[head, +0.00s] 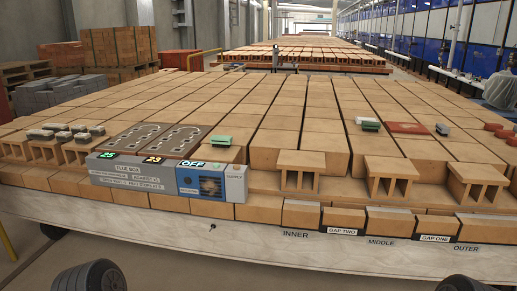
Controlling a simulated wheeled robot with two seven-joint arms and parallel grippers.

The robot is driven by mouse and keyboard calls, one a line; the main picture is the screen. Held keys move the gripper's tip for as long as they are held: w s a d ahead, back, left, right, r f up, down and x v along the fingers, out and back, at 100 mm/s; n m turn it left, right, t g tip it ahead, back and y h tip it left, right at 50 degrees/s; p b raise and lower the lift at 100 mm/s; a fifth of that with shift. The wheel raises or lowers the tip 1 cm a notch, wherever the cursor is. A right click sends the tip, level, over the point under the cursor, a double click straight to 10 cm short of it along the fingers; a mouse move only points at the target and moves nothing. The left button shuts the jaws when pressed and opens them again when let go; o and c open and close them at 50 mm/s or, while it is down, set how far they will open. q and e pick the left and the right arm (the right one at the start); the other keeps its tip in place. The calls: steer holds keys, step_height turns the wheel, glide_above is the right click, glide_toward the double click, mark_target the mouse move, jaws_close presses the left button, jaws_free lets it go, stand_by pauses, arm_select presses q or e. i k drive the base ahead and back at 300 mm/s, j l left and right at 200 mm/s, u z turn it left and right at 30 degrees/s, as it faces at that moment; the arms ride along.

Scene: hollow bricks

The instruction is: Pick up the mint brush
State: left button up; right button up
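Two small greenish items lie on the brick stack in the head view. One is a pale mint item (368,124) with a light top, lying on the bricks right of centre. The other is a green item (218,141) on the bricks just behind the blue panel box. Both look like small brushes or blocks, and I cannot tell for sure which is the mint brush. Neither is touched by anything of mine. Neither of my grippers is in view; only dark ribbed parts show at the bottom edge.
A grey and blue panel box (205,182) stands at the front left, with a dark slotted plate (172,138) behind it. Hollow bricks (390,177) jut out at the front right. A red-brown flat piece (408,128) and a small grey-blue item (442,129) lie near the mint item.

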mark_target(218, 141)
steer(key=i+l+u, duration=0.2)
steer(key=i+u, duration=0.3)
steer(key=i+l+u, duration=0.3)
steer(key=u, duration=0.2)
steer(key=i+l+u, duration=0.3)
steer(key=l+u, duration=0.2)
steer(key=i+l+u, duration=0.2)
steer(key=l+u, duration=0.3)
steer(key=i+l+u, duration=0.1)
steer(key=l, duration=0.25)
steer(key=l+u, duration=0.15)
steer(key=l, duration=0.2)
steer(key=i, duration=0.05)
